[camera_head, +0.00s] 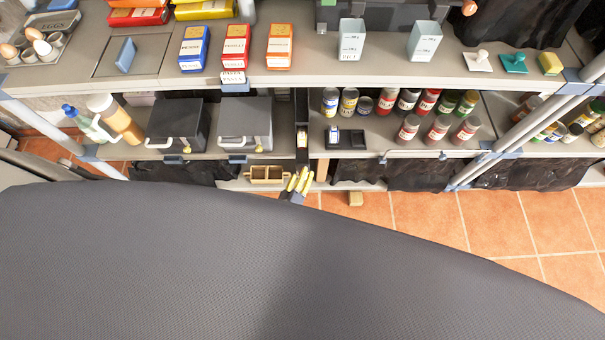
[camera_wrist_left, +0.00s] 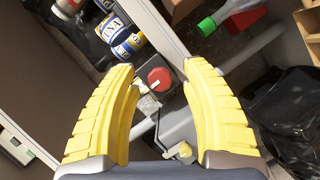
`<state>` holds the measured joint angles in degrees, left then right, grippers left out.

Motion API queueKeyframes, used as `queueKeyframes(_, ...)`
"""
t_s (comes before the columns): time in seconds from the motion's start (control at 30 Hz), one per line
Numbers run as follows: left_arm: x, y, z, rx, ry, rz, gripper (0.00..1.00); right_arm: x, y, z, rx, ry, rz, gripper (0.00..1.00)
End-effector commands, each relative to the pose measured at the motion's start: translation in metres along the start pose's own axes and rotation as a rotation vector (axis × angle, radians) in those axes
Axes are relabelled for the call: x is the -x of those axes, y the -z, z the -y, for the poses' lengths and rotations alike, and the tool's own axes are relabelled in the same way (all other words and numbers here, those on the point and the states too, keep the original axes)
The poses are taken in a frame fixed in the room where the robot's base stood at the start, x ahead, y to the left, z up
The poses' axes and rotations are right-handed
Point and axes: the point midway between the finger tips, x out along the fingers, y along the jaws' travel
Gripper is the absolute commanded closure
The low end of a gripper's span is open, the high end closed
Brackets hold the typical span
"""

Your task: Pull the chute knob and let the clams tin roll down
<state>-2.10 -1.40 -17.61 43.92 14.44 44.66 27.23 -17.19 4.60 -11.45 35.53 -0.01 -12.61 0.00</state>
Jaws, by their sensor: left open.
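My left gripper (camera_head: 298,182) is in front of the lower shelf, below the dark upright chute (camera_head: 301,112). Its yellow fingers are open, and they also show in the left wrist view (camera_wrist_left: 163,66). In that view a round red knob (camera_wrist_left: 160,79) appears between the fingers, nearer the left one. The fingers are not shut on it; I cannot tell how far beyond the tips it lies. Several tins (camera_wrist_left: 118,30) with blue, white and yellow labels show at the upper left there. I cannot read which is the clams tin. My right gripper is not in view.
Short tins (camera_head: 348,100) and jars (camera_head: 437,127) stand on the middle shelf right of the chute. Two dark boxes (camera_head: 246,122) with handles stand left of it. A small wooden tray (camera_head: 266,174) is low beside my gripper. Open tiled floor (camera_head: 420,215) lies in front.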

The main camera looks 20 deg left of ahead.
Motion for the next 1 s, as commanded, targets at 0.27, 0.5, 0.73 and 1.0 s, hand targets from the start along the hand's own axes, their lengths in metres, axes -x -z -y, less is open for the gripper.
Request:
queueKeyframes(0.27,-0.0099,0.0000,0.0000,0.000,0.000,0.000,0.53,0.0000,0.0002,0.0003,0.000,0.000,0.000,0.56)
queueKeyframes(0.5,-0.0106,0.0001,-0.0003,0.000,0.000,0.000,0.53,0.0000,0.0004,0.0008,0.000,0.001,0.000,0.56)
queueKeyframes(0.73,-0.0105,0.0000,-0.0002,0.000,0.000,0.000,0.70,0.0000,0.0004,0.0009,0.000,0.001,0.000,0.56)
queueKeyframes(1.0,-0.0104,0.0000,-0.0002,0.000,0.000,0.000,1.00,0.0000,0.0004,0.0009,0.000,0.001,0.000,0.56)
